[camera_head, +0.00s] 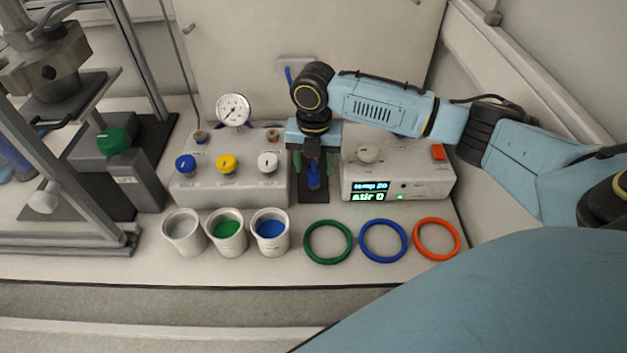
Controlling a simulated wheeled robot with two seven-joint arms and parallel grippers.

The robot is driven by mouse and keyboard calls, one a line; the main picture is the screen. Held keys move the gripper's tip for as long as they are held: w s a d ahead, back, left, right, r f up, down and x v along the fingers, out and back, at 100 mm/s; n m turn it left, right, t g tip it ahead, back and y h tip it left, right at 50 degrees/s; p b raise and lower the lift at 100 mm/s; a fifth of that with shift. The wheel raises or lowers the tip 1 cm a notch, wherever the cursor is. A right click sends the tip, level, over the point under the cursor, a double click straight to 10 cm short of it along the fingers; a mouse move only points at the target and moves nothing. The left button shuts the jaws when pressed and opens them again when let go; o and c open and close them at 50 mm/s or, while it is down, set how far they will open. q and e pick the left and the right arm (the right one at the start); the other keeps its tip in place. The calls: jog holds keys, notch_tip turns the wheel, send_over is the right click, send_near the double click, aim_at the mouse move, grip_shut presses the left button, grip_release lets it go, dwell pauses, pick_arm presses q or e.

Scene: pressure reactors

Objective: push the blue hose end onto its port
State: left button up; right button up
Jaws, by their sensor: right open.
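My right gripper (314,172) reaches down from above between the two control boxes, with its fingers apart. A small blue piece (313,180) shows between and just below the fingers, above a dark mat. I cannot tell whether it is the hose end or a fitting, or whether the fingers touch it. A short blue length (289,75), perhaps part of the blue hose, shows at a pale wall plate (296,62). My right arm hides what lies between the two. I cannot make out the port. My left gripper is not in view.
A valve box (230,190) with blue, yellow and white knobs and a gauge (233,109) stands left of the gripper. A display box (420,180) stands close on the right. Three cups (184,238) and three coloured rings (328,259) are in front. A metal frame (70,250) is at left.

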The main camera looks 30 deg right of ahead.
aim_at(314, 172)
jog(key=shift+f, duration=0.5)
jog(key=f, duration=0.2)
jog(key=w+f+b, duration=0.1)
jog(key=f, duration=0.1)
jog(key=shift+d+f, duration=0.15)
jog(key=shift+d, duration=0.05)
jog(key=shift+f, duration=0.45)
jog(key=c, duration=0.8)
jog(key=shift+c, duration=1)
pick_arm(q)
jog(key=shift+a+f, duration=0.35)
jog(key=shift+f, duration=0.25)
